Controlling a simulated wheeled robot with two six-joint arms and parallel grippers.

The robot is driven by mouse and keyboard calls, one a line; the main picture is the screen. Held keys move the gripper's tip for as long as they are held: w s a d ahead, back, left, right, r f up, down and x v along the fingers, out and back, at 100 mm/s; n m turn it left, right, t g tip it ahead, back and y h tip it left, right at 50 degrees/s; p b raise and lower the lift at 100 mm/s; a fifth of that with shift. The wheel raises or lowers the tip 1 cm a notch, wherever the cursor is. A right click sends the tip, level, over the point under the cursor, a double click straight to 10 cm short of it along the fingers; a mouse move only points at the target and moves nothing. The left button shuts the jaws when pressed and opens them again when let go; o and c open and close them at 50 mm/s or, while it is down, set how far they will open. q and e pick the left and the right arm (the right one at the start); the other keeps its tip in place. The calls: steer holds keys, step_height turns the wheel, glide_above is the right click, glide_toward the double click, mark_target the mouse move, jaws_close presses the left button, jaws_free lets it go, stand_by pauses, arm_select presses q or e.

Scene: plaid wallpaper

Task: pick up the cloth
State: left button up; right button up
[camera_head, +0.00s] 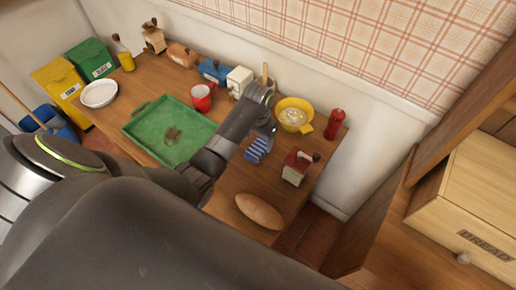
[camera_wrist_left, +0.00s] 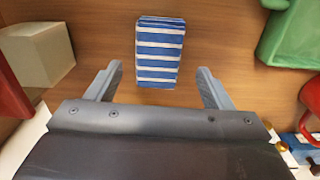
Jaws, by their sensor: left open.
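The cloth (camera_head: 258,150) is a small folded piece with blue and white stripes, lying flat on the wooden table between the green tray and the small cream box. My left gripper (camera_head: 262,128) is above the table at the cloth, covering part of its far end in the head view. In the left wrist view, the cloth (camera_wrist_left: 160,45) lies ahead of and partly between the open fingers (camera_wrist_left: 159,72). Bare table shows on both sides of it, and the fingers hold nothing. My right gripper is not in view.
The green tray (camera_head: 150,134) is left of the cloth. The red-topped cream box (camera_head: 294,170) is to its right, with bread (camera_head: 260,211) nearer. A yellow bowl (camera_head: 293,105), red bottle (camera_head: 334,124) and red mug (camera_head: 202,97) stand farther back.

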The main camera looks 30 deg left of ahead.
mark_target(258, 147)
arm_select(q)
steer(key=shift+s+f, duration=0.1)
steer(key=shift+f, duration=1.8)
steer(key=c, duration=1.1)
steer(key=shift+o, duration=0.2)
steer(key=shift+r, duration=0.1)
step_height(258, 147, up, 10)
